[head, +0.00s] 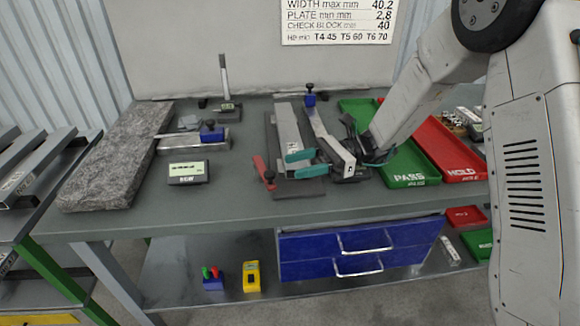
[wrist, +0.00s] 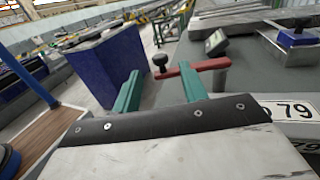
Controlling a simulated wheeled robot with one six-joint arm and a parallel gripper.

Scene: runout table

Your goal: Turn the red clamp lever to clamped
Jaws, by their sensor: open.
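The red clamp lever (head: 260,165) is a short red bar with a black knob at its near end, beside the left edge of the dark fixture plate (head: 300,191). A long grey metal part (head: 288,125) lies on that plate. My gripper (head: 292,166) is open, its two teal fingers pointing left toward the lever, just right of it. In the wrist view the red lever (wrist: 208,65) and its black knob (wrist: 160,62) show beyond the fingertips of my gripper (wrist: 160,68). The knob appears between the fingers. I see no contact, and nothing is held.
A digital readout (head: 188,172), a blue-topped gauge block (head: 212,135) and a granite slab (head: 115,160) are on the left. A green PASS tray (head: 412,179) and red HOLD tray (head: 462,172) are on the right. Bare tabletop (head: 225,205) lies in front of the lever.

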